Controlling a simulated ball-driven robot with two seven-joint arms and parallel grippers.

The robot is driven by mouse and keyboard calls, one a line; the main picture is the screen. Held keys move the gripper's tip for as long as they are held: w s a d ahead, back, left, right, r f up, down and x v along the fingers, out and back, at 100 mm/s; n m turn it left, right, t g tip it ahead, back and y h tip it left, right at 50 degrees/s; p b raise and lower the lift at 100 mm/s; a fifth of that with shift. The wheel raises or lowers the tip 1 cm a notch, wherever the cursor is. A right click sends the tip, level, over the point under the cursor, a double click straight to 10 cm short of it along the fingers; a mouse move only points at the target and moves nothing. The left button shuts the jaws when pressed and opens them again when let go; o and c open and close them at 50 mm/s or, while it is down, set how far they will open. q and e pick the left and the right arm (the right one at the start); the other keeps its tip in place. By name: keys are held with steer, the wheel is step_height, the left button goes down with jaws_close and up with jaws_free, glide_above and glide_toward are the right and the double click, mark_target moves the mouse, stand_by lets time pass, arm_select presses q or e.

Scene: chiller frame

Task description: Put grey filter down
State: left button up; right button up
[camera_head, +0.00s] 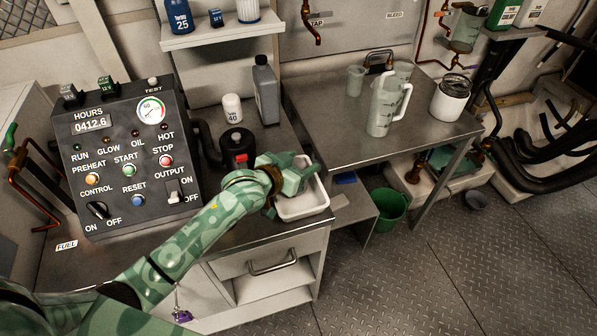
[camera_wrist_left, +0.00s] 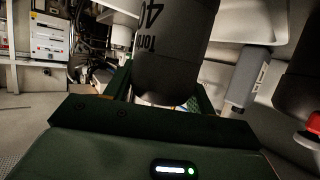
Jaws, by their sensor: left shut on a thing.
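My left gripper (camera_head: 297,176) is over the white tray (camera_head: 318,196) at the front right corner of the cabinet top. My right gripper is not in view.
A black canister with a red patch (camera_head: 237,150) stands just left of my gripper. Behind are a white bottle (camera_head: 232,108) and a grey jug (camera_head: 265,92). The control box (camera_head: 125,160) is at left. A steel table (camera_head: 330,110) with a measuring jug (camera_head: 385,105) is at right.

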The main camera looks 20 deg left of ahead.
arm_select(q)
step_height(320, 180, down, 3)
steer(key=shift+a+r+b, duration=0.1)
steer(key=shift+b, duration=0.3)
steer(key=shift+r, duration=0.1)
steer(key=o, duration=1.3)
steer(key=shift+c, duration=0.2)
